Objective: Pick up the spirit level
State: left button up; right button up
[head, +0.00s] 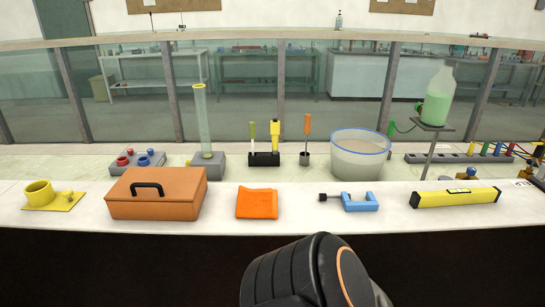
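The spirit level (455,198) is a long yellow bar with dark ends. It lies flat on the white ledge at the right in the head view, tilted slightly up toward the right. Nothing covers it. A dark rounded arm link of mine, with an orange ring, rises at the bottom middle, to the left of the level and nearer to me. Neither of my grippers shows in the view.
On the ledge stand a blue clamp (358,203), an orange cloth (257,204), an orange-brown box (157,194) and a yellow fitting (50,195). A bucket (358,157) and a flask stand (434,127) are behind. The ledge is clear between clamp and level.

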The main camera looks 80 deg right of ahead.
aim_at(459, 196)
jog(key=z, duration=3.85)
jog(key=l+u, duration=0.1)
jog(key=u, duration=0.35)
jog(key=i+l+u, duration=0.1)
jog(key=u, duration=0.35)
jog(key=l+u, duration=0.1)
jog(key=u, duration=0.35)
jog(key=l+u, duration=0.3)
jog(key=l, duration=0.15)
jog(key=l+u, duration=0.45)
jog(key=l, duration=0.25)
jog(key=k+l, duration=0.15)
jog(key=l, duration=0.15)
jog(key=k+l+u, duration=0.15)
jog(key=l, duration=0.2)
jog(key=i, duration=0.05)
